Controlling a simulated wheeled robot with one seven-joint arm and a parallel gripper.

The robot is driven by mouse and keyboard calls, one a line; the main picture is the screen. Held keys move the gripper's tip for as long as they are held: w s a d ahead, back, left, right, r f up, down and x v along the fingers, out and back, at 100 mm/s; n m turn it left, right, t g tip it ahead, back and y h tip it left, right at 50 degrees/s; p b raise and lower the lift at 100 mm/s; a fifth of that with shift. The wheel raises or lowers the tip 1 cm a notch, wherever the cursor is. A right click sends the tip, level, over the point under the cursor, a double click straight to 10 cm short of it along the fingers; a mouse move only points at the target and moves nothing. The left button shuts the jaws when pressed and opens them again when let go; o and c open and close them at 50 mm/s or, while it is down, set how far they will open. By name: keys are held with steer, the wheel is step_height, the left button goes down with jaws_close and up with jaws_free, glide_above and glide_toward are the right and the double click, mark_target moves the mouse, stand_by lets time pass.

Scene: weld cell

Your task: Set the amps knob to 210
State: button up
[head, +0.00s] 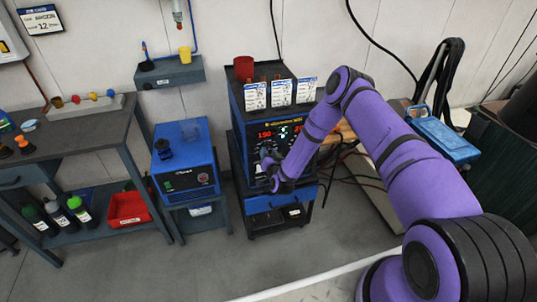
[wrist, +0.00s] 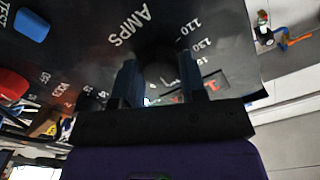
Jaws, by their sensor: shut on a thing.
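The blue welding machine (head: 237,112) stands at the centre of the head view. Its front panel shows a red readout (head: 265,134) that looks like 150, and other red digits partly hidden by my arm. My gripper (wrist: 159,76) is shut on the knob, one finger on each side. In the head view my gripper (head: 270,163) is at the panel front and hides the knob. The knob's pointer is not clear.
A blue button (wrist: 32,25) and a red button (wrist: 12,84) lie left of the knob in the wrist view. Tags (head: 282,93) and a red cup (head: 243,68) are on top of the machine. A smaller blue unit (head: 184,160) stands left; cables run right.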

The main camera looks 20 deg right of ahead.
steer(key=m, duration=0.6)
stand_by(0.6)
steer(key=o, duration=0.9)
steer(key=s, duration=1.1)
steer(key=shift+w, duration=0.15)
